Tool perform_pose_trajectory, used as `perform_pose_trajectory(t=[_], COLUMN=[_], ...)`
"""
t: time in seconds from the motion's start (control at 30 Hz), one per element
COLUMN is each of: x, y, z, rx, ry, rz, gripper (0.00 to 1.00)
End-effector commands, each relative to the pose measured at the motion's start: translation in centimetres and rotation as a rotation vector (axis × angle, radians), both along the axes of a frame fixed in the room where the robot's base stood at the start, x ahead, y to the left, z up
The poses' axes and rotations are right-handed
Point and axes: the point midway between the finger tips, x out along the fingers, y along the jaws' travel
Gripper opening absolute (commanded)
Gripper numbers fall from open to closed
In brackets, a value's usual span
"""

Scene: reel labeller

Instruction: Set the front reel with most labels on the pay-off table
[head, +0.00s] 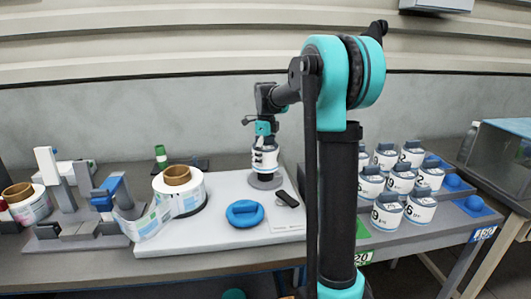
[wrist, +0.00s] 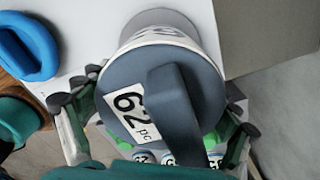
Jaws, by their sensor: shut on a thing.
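A white reel with a dark grey cap and handle (head: 265,159) is held in my gripper (head: 266,138). In the wrist view its cap (wrist: 145,105) fills the middle and carries a label reading "62 pc". My gripper's fingers (wrist: 155,135) are shut around it, one on each side. The reel is upright over a round grey disc (head: 265,183) on the white machine plate, which looks like the pay-off table. Whether it touches the disc I cannot tell. Several similar numbered reels (head: 388,212) stand in rows at the right, partly hidden by my arm.
A blue ring (head: 245,213) and a small dark device (head: 287,198) lie on the white plate (head: 215,238). A large label roll (head: 180,190) and the labeller's blue-and-grey posts stand left. Blue holders (head: 474,203) at right are empty. A glass-sided box (head: 500,160) stands far right.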

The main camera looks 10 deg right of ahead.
Motion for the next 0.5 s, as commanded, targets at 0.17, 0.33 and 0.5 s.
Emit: perform_pose_trajectory(t=[0.17, 0.33, 0.5], x=[0.0, 0.0, 0.0], y=[0.0, 0.0, 0.0], z=[-1.8, -3.1, -3.6], rx=[0.0, 0.0, 0.0], ry=[0.0, 0.0, 0.0], rz=[0.0, 0.0, 0.0], gripper=[0.54, 0.54, 0.54])
